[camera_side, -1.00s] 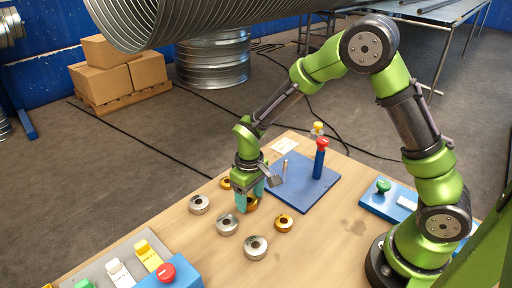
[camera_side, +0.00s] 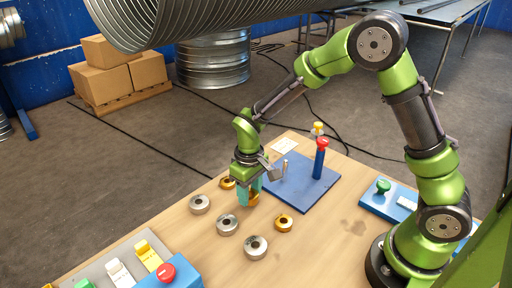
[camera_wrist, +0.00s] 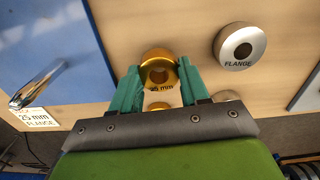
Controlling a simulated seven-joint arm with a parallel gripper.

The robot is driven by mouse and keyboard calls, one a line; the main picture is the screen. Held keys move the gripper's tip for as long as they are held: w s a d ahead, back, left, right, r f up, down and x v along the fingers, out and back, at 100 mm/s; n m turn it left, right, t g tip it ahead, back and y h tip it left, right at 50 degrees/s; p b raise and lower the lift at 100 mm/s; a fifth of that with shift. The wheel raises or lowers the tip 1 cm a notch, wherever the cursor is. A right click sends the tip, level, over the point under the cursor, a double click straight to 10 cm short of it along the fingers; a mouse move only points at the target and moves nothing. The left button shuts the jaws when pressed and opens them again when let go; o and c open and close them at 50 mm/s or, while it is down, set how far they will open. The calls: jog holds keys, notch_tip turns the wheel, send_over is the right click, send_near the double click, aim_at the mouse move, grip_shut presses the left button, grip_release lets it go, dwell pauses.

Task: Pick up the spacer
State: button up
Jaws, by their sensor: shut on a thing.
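My gripper (camera_side: 251,192) is over the left part of the wooden table. Its teal fingers are shut on a gold ring, the spacer (camera_side: 254,199). In the wrist view the spacer (camera_wrist: 159,62) sits between the fingertips (camera_wrist: 158,78), with its hole visible and "25 mm" lettering below it. It looks tilted and slightly above the table; the fingers partly hide it. Two other gold rings lie on the table, one behind the gripper (camera_side: 227,183) and one to its right (camera_side: 284,222).
Several silver rings lie in front, one (camera_side: 256,247) nearest; one reads "FLANGE" (camera_wrist: 239,46). A blue plate (camera_side: 299,190) with a steel peg and a red-topped blue post (camera_side: 320,158) stands close right. A button box (camera_side: 170,276) is front left. Bare table lies front right.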

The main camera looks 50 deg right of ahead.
jog(key=shift+s+d+r, duration=0.1)
jog(key=shift+s+r, duration=0.2)
jog(key=shift+r, duration=0.2)
jog(key=shift+s+r, duration=0.3)
jog(key=shift+r, duration=0.2)
jog(key=s+d, duration=0.1)
jog(key=s, duration=0.3)
jog(key=s+d, duration=0.1)
jog(key=s, duration=0.4)
jog(key=s+d+r, duration=0.1)
jog(key=s, duration=0.3)
jog(key=shift+s, duration=0.4)
jog(key=shift+w+d, duration=0.2)
jog(key=shift+d, duration=0.05)
jog(key=w+d+r+m, duration=0.2)
jog(key=w+d, duration=0.1)
jog(key=w, duration=0.1)
jog(key=w+d+r+m, duration=0.1)
jog(key=w+d+r, duration=0.2)
jog(key=w, duration=0.2)
jog(key=w+d+r+m, duration=0.2)
jog(key=w+d+r, duration=0.1)
jog(key=w, duration=0.1)
jog(key=shift+w+d+r+m, duration=0.1)
jog(key=shift+w+r+m, duration=0.1)
jog(key=shift+r+m, duration=0.1)
jog(key=shift+w+r, duration=0.1)
jog(key=shift+r, duration=0.2)
jog(key=shift+f, duration=1.9)
jog(key=shift+f, duration=1.7)
